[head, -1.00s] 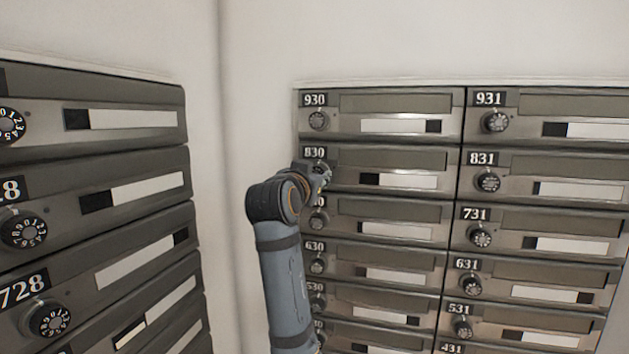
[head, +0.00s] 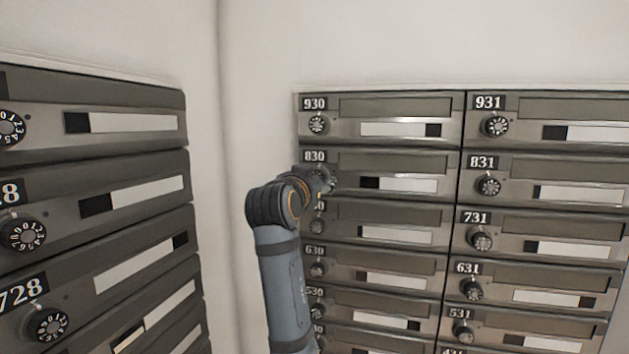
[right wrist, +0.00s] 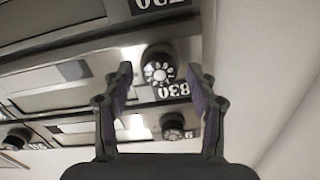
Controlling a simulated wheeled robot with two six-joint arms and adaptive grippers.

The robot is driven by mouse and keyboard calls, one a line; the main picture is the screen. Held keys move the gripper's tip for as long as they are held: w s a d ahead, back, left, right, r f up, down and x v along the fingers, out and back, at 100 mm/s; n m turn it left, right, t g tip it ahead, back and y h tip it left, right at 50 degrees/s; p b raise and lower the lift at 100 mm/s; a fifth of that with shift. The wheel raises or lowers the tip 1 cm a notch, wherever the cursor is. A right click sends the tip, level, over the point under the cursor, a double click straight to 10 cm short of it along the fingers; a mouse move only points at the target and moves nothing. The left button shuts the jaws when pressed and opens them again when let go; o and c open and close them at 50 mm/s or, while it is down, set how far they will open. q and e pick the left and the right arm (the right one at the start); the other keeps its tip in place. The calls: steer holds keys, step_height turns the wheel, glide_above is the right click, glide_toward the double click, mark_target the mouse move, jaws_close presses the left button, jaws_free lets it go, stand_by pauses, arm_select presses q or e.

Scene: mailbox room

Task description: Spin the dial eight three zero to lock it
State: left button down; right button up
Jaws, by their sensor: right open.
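The mailbox door labelled 830 (head: 400,162) is in the left column of the right-hand wall unit, under door 930. Its black dial with white marks (right wrist: 158,70) shows in the right wrist view, where the 830 label (right wrist: 172,91) appears upside down. My right gripper (right wrist: 160,73) is open, its two fingers on either side of that dial in the picture. I cannot tell whether they touch it. In the head view my right gripper (head: 325,178) covers most of the 830 dial. My left gripper is not in view.
Dial 930 (head: 317,124) is just above and dial 831 (head: 489,186) is to the right. Another mailbox unit (head: 130,165) stands on the left wall. A bare white wall corner (head: 235,100) lies between the units.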

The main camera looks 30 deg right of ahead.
mark_target(316, 133)
step_height(316, 133, up, 10)
stand_by(0.4)
stand_by(0.4)
